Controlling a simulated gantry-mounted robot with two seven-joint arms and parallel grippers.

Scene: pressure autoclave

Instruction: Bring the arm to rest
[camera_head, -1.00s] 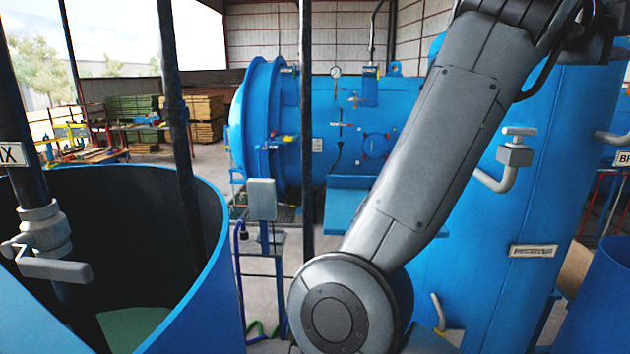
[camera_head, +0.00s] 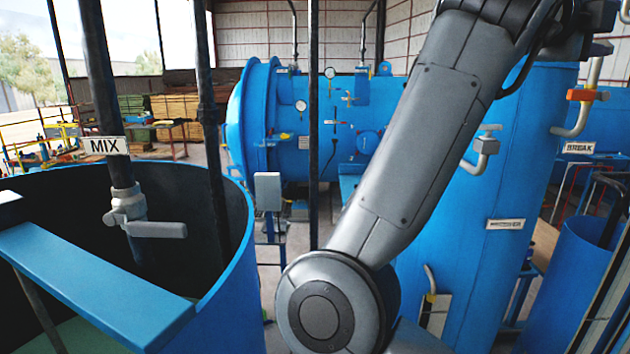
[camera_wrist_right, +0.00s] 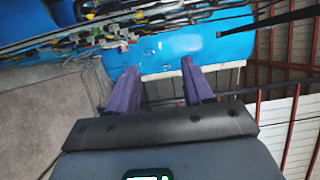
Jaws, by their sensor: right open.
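My right arm (camera_head: 420,150) fills the middle of the head view, its grey links bent at a large round joint low in the picture. Its upper end leaves the picture at the top right, so the hand is not seen there. In the right wrist view my right gripper (camera_wrist_right: 158,85) shows two purple fingers spread apart with nothing between them. Beyond the fingers is a blue surface (camera_wrist_right: 180,52), apart from them as far as I can tell. My left gripper is not in view.
An open blue tank with a MIX sign (camera_head: 104,146) and a grey valve (camera_head: 140,222) stands at the left. A tall blue tank (camera_head: 480,265) is close behind the arm. A blue horizontal autoclave (camera_head: 290,120) lies behind. A BREAK sign (camera_head: 578,147) is at the right.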

